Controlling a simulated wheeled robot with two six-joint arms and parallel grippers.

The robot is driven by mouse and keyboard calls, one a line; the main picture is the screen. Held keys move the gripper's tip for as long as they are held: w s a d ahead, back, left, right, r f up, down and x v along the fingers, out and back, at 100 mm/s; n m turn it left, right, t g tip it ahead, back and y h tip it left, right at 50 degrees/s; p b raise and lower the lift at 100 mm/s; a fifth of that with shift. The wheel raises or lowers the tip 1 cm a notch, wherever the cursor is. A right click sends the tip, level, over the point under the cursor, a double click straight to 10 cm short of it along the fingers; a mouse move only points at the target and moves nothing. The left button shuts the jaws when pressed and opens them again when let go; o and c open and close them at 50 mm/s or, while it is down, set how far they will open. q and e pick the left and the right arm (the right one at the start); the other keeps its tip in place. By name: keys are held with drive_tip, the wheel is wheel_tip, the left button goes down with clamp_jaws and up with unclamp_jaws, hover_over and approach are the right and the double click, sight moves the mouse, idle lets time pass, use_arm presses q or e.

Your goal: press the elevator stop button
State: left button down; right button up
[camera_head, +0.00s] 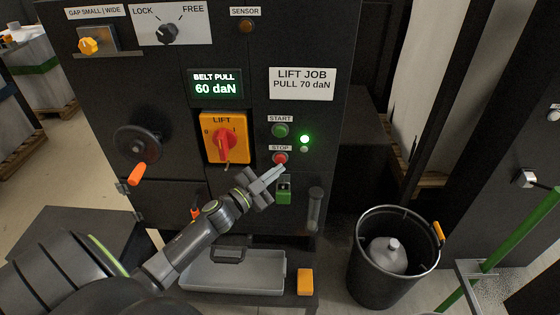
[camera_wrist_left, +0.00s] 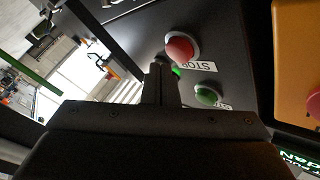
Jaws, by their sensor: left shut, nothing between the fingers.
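The red STOP button (camera_head: 280,157) sits on the black panel, under the green START button (camera_head: 280,130). In the left wrist view the STOP button (camera_wrist_left: 180,49) looks domed, with its label beside it. My left gripper (camera_head: 279,171) is shut and empty, its fingertips just below the STOP button in the head view. In the wrist view the shut fingers (camera_wrist_left: 160,80) point beside the button, with a small gap in the picture; I see no clear contact. A green lamp (camera_head: 304,139) glows right of the buttons. My right gripper is not in view.
An orange LIFT switch (camera_head: 212,150) with a red knob is left of the buttons. A grey tray (camera_head: 250,284) and a black bin (camera_head: 361,270) stand lower. The display (camera_head: 216,84) reads 60 daN; a sign (camera_head: 303,84) says pull 70 daN.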

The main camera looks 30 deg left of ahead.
use_arm(q)
drive_tip(key=shift+w+a, duration=0.1)
drive_tip(key=shift+w, duration=0.05)
drive_tip(key=shift+w+a, duration=0.15)
drive_tip(key=shift+w, duration=0.05)
drive_tip(key=shift+w+a, duration=0.25)
drive_tip(key=shift+w, duration=0.15)
idle(0.8)
drive_tip(key=shift+s, duration=0.1)
drive_tip(key=shift+s+d+p, duration=0.4)
drive_tip(key=shift+s+d, duration=0.1)
drive_tip(key=shift+s, duration=0.15)
drive_tip(key=s+d, duration=0.1)
drive_tip(key=s+p, duration=0.1)
drive_tip(key=s, duration=0.1)
drive_tip(key=s+d, duration=0.1)
drive_tip(key=shift+s+d+p, duration=0.15)
drive_tip(key=shift+d+p, duration=0.15)
drive_tip(key=shift+p, duration=0.05)
